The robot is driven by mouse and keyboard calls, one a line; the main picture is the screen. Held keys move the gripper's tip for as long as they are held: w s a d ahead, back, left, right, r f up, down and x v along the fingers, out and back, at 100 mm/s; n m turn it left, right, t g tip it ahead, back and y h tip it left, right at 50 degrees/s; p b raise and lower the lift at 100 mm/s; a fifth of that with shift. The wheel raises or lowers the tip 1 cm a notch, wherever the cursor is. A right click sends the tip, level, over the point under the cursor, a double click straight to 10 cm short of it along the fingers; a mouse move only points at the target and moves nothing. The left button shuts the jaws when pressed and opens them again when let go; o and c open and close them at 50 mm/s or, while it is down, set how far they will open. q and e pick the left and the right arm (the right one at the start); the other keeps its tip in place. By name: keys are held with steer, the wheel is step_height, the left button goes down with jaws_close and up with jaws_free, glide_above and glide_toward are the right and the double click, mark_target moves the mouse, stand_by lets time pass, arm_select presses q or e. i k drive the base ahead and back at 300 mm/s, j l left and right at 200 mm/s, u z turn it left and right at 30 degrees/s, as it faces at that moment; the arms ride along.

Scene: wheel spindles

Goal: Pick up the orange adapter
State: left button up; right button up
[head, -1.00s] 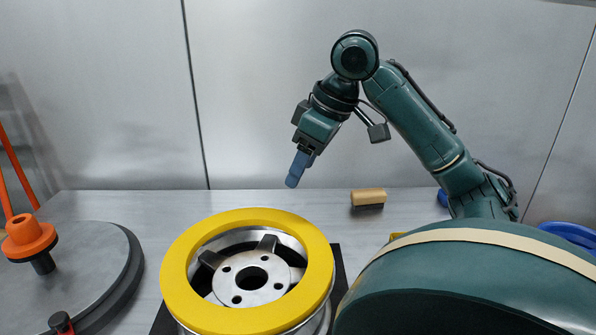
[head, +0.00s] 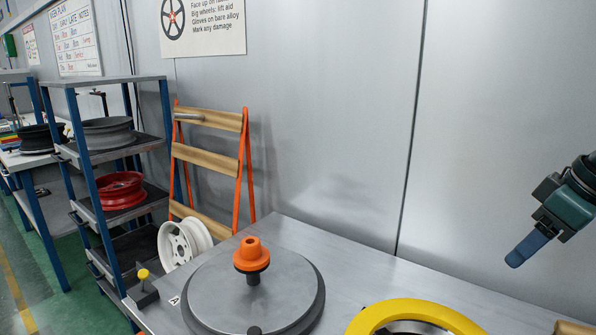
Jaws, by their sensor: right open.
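The orange adapter (head: 252,256) stands upright on the dark spindle at the middle of a round grey plate (head: 215,295) on the bench. It is cone-shaped, with a wide lower rim and a narrower top. My right gripper (head: 525,250) is open and empty at the right of the head view. It hangs above the bench, well to the right of the adapter and above the yellow-rimmed wheel. My left gripper does not show.
A yellow-rimmed wheel (head: 447,313) lies on the bench (head: 345,268) at bottom right. A tan block (head: 574,328) is at the right edge. Behind the plate, a white wheel (head: 184,243) leans by an orange rack (head: 242,170). A blue-framed shelf (head: 75,125) holds wheels at left.

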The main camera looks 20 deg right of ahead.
mark_target(255, 256)
steer(key=k+j, duration=0.2)
steer(key=j, duration=0.2)
steer(key=k+j, duration=0.2)
steer(key=j, duration=0.2)
steer(key=k+j, duration=0.2)
steer(key=j, duration=0.15)
